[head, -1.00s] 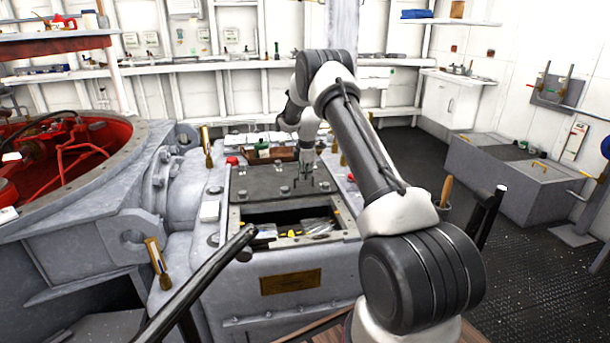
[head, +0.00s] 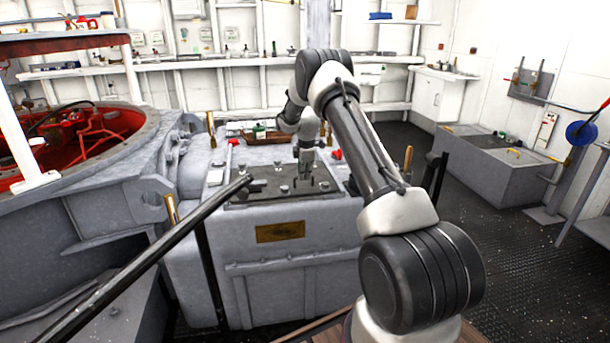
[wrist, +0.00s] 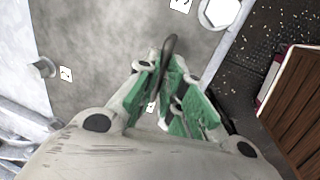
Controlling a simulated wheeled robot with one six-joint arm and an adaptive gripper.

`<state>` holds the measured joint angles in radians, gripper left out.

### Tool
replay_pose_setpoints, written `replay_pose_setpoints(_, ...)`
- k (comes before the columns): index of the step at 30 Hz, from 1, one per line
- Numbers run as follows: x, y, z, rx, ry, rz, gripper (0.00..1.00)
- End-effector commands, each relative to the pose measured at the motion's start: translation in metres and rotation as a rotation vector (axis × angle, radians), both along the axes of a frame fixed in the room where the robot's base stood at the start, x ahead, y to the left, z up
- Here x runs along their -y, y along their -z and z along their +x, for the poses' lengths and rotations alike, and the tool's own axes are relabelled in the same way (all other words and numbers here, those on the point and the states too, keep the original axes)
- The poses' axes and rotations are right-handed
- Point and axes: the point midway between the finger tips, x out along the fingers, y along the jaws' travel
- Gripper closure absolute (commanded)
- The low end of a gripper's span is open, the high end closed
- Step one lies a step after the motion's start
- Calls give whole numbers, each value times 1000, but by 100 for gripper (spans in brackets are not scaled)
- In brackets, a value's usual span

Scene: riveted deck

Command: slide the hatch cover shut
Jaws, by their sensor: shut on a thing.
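The hatch cover (head: 263,196) is a dark grey plate with several bolt-like knobs, lying flat on top of a pale grey housing (head: 290,265). It reaches close to the housing's front edge, and no opening shows in front of it. My gripper (head: 305,178) points down over the cover's right part. In the wrist view my gripper (wrist: 175,95) has green finger pads closed around a dark, slim handle (wrist: 169,48). The grey surface under it (wrist: 95,45) appears to be the cover. The handle's lower end is hidden by the fingers.
A brown tray (head: 265,138) with small items sits behind the cover. A round red machinery well (head: 75,150) is at left. A black bar (head: 150,255) crosses the left foreground. A grey chest (head: 500,165) stands at right, with clear deck before it.

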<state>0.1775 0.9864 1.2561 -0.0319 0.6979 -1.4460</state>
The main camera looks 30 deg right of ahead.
Motion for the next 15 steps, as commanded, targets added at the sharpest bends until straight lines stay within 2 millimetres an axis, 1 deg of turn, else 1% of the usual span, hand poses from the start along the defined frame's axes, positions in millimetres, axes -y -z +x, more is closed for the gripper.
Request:
replay_pose_setpoints(1, -1, 2, -3, -10, 0, 3, 100)
replay_pose_setpoints(10, -2, 3, -5, -16, 0, 5, 100)
replay_pose_setpoints(11, -2, 3, -5, -16, 0, 5, 84)
replay_pose_setpoints(12, -2, 3, -5, -16, 0, 5, 77)
replay_pose_setpoints(14, -2, 3, -5, -15, 0, 4, 68)
replay_pose_setpoints(15, -1, 3, -4, -13, 0, 4, 68)
